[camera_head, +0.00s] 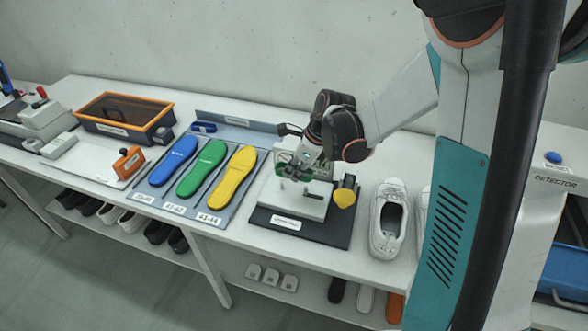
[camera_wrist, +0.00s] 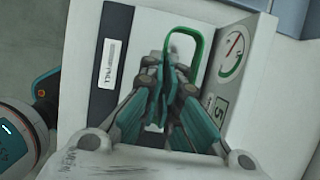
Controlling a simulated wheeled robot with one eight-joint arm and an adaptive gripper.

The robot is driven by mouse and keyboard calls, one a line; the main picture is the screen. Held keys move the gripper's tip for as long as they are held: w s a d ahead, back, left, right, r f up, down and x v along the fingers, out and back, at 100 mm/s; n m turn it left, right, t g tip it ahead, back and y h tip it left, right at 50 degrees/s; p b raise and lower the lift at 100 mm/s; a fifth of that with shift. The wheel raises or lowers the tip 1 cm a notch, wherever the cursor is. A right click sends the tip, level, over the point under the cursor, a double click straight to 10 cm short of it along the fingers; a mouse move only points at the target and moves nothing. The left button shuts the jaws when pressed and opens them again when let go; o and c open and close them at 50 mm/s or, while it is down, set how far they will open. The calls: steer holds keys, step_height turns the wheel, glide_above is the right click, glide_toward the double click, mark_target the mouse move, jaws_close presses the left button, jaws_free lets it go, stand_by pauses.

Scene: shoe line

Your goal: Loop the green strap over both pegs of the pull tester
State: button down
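The pull tester (camera_head: 297,203) is a pale block on a dark base. Short pegs (camera_head: 283,185) stand on its top, partly hard to make out. Its white face with a round dial (camera_wrist: 232,54) shows in the wrist view. The green strap (camera_wrist: 184,32) is a narrow loop standing out beyond my fingertips, beside the dial. My gripper (camera_wrist: 168,88) has its teal fingers close together on the strap's lower part, which they hide. In the head view my gripper (camera_head: 298,168) is just above the tester. I cannot tell whether the strap touches a peg.
Blue, green and yellow insoles (camera_head: 187,172) lie on a grey board left of the tester. A yellow-ended knob (camera_head: 344,197) is close at its right, then a white shoe (camera_head: 388,220). An orange-rimmed bin (camera_head: 124,112) stands farther left.

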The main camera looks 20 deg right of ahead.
steer(key=shift+f+b, duration=2.7)
steer(key=shift+f, duration=0.9)
steer(key=c, duration=1.7)
jaws_free()
steer(key=shift+r, duration=0.1)
steer(key=v, duration=1.1)
steer(key=shift+s+d+r, duration=0.15)
steer(key=shift+s+r, duration=0.05)
steer(key=shift+r, duration=0.15)
